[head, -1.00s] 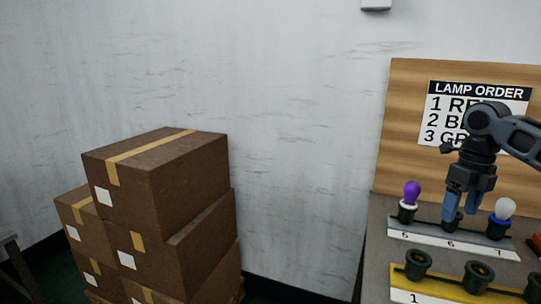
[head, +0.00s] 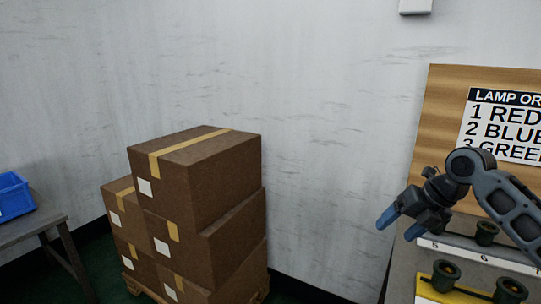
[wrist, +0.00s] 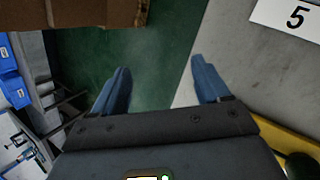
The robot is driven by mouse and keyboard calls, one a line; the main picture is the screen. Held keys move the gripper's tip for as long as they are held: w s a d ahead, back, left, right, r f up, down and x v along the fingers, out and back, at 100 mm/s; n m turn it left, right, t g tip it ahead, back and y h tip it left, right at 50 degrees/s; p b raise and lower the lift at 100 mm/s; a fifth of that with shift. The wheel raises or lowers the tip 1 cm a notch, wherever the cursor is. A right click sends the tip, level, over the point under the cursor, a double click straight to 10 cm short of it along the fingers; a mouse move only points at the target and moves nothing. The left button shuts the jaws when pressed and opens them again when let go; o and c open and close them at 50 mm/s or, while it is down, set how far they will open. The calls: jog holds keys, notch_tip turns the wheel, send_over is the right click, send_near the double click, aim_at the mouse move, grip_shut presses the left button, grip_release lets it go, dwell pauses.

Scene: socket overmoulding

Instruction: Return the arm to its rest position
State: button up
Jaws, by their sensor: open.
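My gripper (head: 397,224) is open and empty in the head view, at the right, tilted down to the left by the left edge of the workbench. My dark arm reaches in from the right edge. In the wrist view my gripper (wrist: 161,82) shows two blue fingers spread apart with nothing between them. Green floor lies beyond the left finger, and the grey bench top (wrist: 214,42) is beyond the right one.
A stack of cardboard boxes (head: 205,185) stands left of the bench. A blue bin (head: 12,192) sits on a table at far left. Sockets (head: 446,274) in a yellow strip and a numbered white strip (head: 475,251) are on the bench below the lamp order board (head: 440,130).

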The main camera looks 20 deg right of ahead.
jog(key=w+a+m+t+y+p, duration=0.1)
jog(key=w+a+m+t+y, duration=0.2)
jog(key=a, duration=0.7)
jog(key=w+a+m+t+p, duration=0.15)
jog(key=a+m, duration=0.25)
jog(key=a, duration=0.6)
jog(key=s+a+f+m+t, duration=0.2)
jog(key=s+a+m+t, duration=0.3)
jog(key=a+m, duration=0.5)
jog(key=s+a+f+m+h+p, duration=0.1)
jog(key=s+f+m+h, duration=0.3)
jog(key=s, duration=0.6)
jog(key=s+a+r+m+h+p, duration=0.1)
jog(key=s+a+m+p, duration=0.1)
jog(key=s+m, duration=0.7)
jog(key=s+d+r, duration=0.2)
jog(key=s+r, duration=0.1)
jog(key=s, duration=0.4)
jog(key=s+d+r+p, duration=0.1)
jog(key=s+d+r, duration=0.1)
jog(key=s, duration=0.6)
jog(key=s+d+r, duration=0.3)
jog(key=s+r, duration=0.1)
jog(key=s, duration=0.3)
jog(key=shift+s+m+h, duration=0.15)
jog(key=shift+m+h, duration=0.15)
